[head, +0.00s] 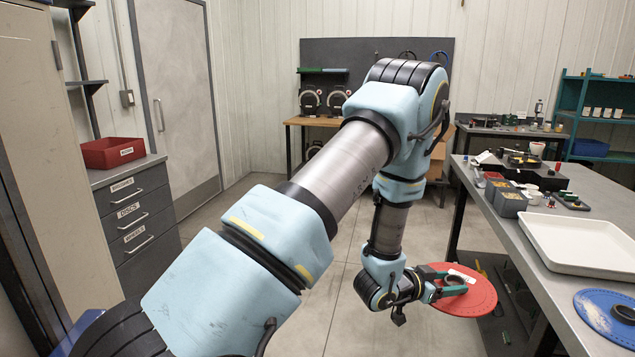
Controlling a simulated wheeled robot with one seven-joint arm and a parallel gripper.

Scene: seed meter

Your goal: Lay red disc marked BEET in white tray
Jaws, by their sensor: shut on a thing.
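My gripper (448,284) is shut on a red disc (472,297) near its left rim. The disc is held roughly flat over the floor, to the left of the workbench's front edge. A white label shows on the disc near the fingers, but its print is too small to read. The white tray (585,262) lies on the workbench to the right of the disc. The part of the tray in view is empty, and its right end is cut off by the picture edge.
The grey workbench (545,268) runs along the right. A blue disc (605,318) lies in front of the tray. Grey bins (509,203) and small parts stand behind it. A red bin (113,152) sits on the drawer cabinet (140,215) at left. The middle floor is clear.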

